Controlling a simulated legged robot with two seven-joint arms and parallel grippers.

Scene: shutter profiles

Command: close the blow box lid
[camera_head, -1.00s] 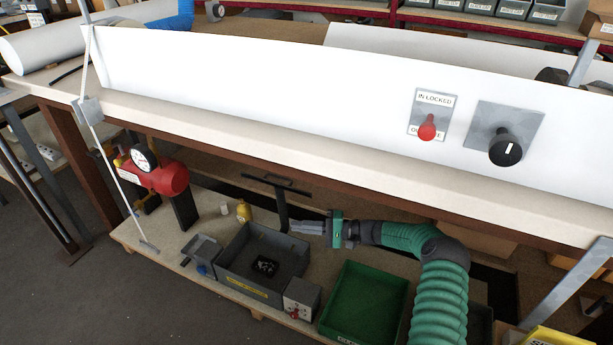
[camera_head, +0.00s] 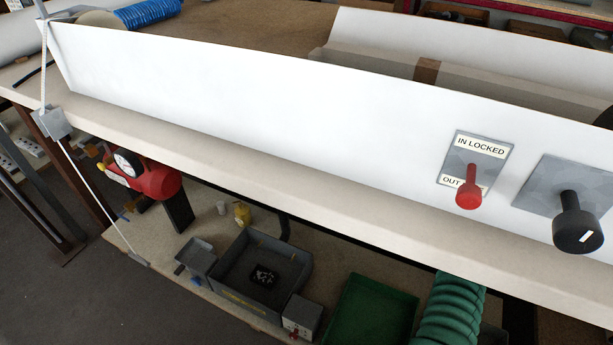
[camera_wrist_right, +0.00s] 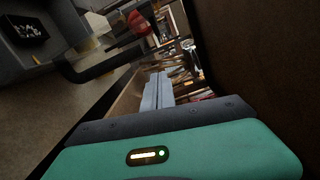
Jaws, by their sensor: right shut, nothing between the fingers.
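The grey open-topped box (camera_head: 232,262), which I take as the blow box, stands on the lower shelf with a small black item inside. It also shows at the upper left of the wrist view (camera_wrist_right: 62,40). I cannot make out a lid for certain. A dark post (camera_head: 284,226) stands at the box's back right; its top is hidden by the bench. A dark bar (camera_wrist_right: 100,62) shows beside the box in the wrist view. My right gripper (camera_wrist_right: 160,88) is shut and empty, to the right of the box there; the bench hides it in the head view. My left gripper is out of view.
The bench edge (camera_head: 250,165) and white panel (camera_head: 270,90) overhang the shelf. The panel carries a red lever (camera_head: 468,190) and black knob (camera_head: 577,225). A green tray (camera_head: 370,312) is right of the box. A red gauge unit (camera_head: 150,178) stands left.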

